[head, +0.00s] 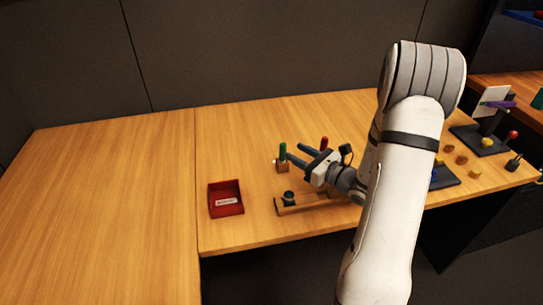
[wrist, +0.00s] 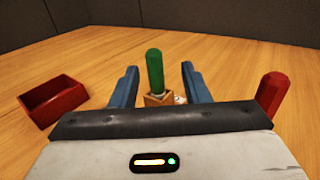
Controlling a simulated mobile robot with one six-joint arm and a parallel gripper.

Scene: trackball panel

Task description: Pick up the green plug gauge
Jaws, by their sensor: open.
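The green plug gauge (head: 282,151) stands upright in a small wooden block (head: 282,167) on the table. In the wrist view the green handle (wrist: 155,72) rises between my two blue fingers, above the wooden block (wrist: 158,99). My gripper (head: 294,153) is open. Its fingers (wrist: 158,80) lie to either side of the green gauge with a gap on both sides, and they do not visibly touch it. The gripper body hides the near part of the block in the wrist view.
A red open box (head: 226,208) with a white label lies to the left. A red-handled piece (wrist: 272,92) stands close to the right of my gripper. A wooden rail (head: 290,208) with a dark round part lies in front. The left tabletop is clear.

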